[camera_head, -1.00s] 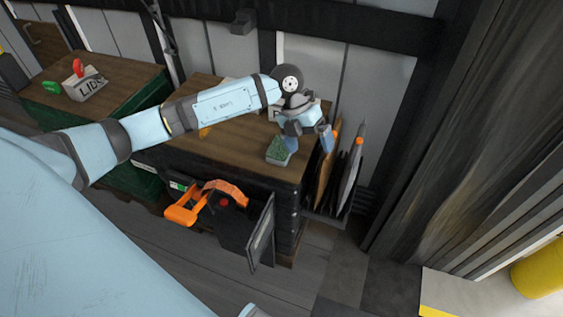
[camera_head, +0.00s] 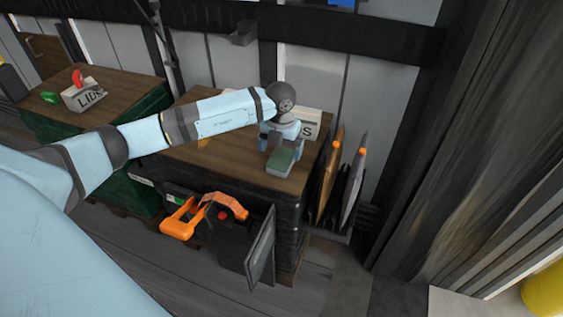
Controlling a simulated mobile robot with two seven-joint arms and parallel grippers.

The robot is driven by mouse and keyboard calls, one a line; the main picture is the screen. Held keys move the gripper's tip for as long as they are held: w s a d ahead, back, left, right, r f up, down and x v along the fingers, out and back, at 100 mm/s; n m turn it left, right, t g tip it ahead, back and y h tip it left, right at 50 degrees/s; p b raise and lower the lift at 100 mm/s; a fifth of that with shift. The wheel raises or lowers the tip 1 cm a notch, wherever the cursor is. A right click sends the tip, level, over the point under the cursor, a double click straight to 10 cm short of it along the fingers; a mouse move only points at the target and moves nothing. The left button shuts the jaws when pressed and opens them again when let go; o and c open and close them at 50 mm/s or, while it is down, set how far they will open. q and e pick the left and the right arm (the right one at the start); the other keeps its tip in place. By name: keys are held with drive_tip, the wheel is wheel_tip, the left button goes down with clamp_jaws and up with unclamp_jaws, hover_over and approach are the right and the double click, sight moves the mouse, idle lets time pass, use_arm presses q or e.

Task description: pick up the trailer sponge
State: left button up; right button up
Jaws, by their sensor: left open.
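A small block with a green top and paler sides (camera_head: 281,161), which looks like the sponge, lies on the brown top of a dark workbench (camera_head: 235,166) near its front right corner. My left gripper (camera_head: 279,141) is open just behind the block, its fingers pointing down. One finger shows on the left and one on the right. I cannot tell whether they touch the block, whose far end is partly hidden by the gripper. My right gripper is out of view.
A partly hidden white lettered box (camera_head: 308,122) stands behind my gripper. Upright panels with orange tips (camera_head: 353,180) stand right of the bench. Below the front are an orange-handled item (camera_head: 183,219) and an open dark door (camera_head: 261,247). A LIDS box (camera_head: 84,95) sits on the left bench.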

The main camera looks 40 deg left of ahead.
sight(280, 160)
use_arm(q)
wheel_tip(280, 160, down, 5)
drive_tip(key=shift+s+r+b, duration=0.1)
drive_tip(key=shift+b, duration=0.3)
drive_tip(key=c, duration=1)
